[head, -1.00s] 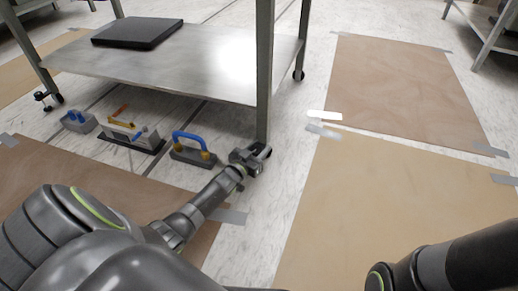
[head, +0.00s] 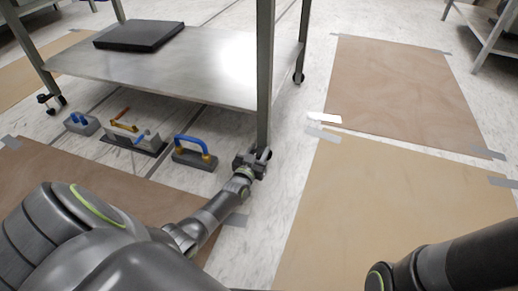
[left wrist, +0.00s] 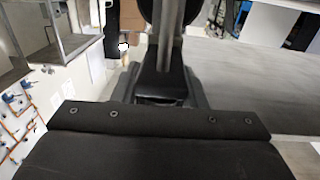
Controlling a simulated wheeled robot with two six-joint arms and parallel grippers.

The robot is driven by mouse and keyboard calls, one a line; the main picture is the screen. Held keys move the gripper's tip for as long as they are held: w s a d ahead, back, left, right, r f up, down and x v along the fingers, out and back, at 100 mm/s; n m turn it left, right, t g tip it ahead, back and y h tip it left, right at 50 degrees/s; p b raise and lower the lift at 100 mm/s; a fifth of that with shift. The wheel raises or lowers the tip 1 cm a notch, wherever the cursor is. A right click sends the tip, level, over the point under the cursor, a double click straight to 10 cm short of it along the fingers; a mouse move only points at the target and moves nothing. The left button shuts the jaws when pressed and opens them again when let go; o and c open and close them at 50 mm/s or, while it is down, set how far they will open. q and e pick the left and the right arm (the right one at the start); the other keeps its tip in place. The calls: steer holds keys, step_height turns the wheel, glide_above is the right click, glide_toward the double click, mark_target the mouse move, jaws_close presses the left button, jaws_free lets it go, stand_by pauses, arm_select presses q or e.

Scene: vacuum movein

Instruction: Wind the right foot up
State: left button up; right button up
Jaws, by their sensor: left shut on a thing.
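The steel table (head: 90,66) stands at the back left of the head view. Its near right leg (head: 264,80) comes down to the right foot, whose base (head: 267,153) is mostly hidden by my gripper. My left gripper (head: 253,161) is at the bottom of this leg, low over the floor, shut on the foot. In the left wrist view a metal post (left wrist: 168,40) rises straight ahead of the dark gripper body, and the grip itself is not clear. My right arm shows at the lower right, but its gripper is out of view.
A blue-handled tool (head: 194,153) and other tool blocks (head: 132,137) stand on the floor left of the foot. A black slab (head: 140,34) lies on the table's lower shelf. Flat brown sheets (head: 400,210) are taped to the floor at right.

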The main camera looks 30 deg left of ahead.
arm_select(q)
steer(key=shift+r+n+y+p, duration=0.15)
steer(key=shift+n+y+p, duration=0.35)
steer(key=shift+y+p, duration=0.15)
steer(key=shift+n+g+y+p, duration=0.4)
steer(key=shift+y+p, duration=0.1)
steer(key=shift+y, duration=0.15)
steer(key=shift+s+a+n+g+y+p, duration=0.15)
steer(key=shift+n+g+y+p, duration=0.3)
steer(key=shift+n+y, duration=0.4)
steer(key=shift+f+y, duration=0.2)
steer(key=shift+y, duration=0.45)
steer(key=o, duration=1)
steer(key=shift+a, duration=0.1)
